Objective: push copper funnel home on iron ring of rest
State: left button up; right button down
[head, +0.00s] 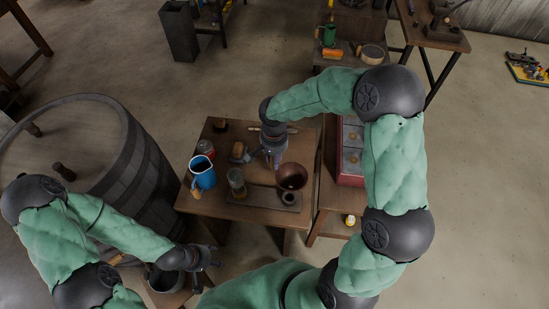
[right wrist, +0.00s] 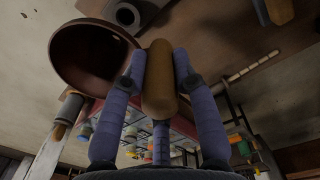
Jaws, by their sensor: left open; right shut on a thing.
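The copper funnel (head: 292,176) is a dark reddish-brown bowl at the right side of the small wooden table. In the right wrist view its wide bowl (right wrist: 70,58) lies left of the fingers, beside a wooden handle (right wrist: 158,85). My right gripper (head: 272,158) is shut on this handle, at the funnel's left in the head view. A dark round ring-like piece (head: 288,198) sits just in front of the funnel on a dark board (head: 262,197); I cannot tell whether the funnel touches it. My left gripper (head: 203,257) is open and empty, low and away from the table.
A blue mug (head: 202,173), a red can (head: 205,148), a glass jar (head: 236,180) and a brown wooden item (head: 238,152) stand on the table's left part. A large barrel (head: 130,150) is at the left. A red-sided case (head: 350,150) is at the right. A dark bucket (head: 165,280) is near my left gripper.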

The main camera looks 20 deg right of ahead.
jog(key=shift+f+b, duration=2.5)
jog(key=shift+f, duration=0.5)
jog(key=shift+r, duration=0.25)
jog(key=shift+f+b, duration=2)
jog(key=shift+f, duration=0.25)
jog(key=c, duration=0.9)
grip_release()
jog(key=shift+r, duration=0.1)
notch_tip(320, 180, up, 12)
jog(key=shift+f, duration=0.1)
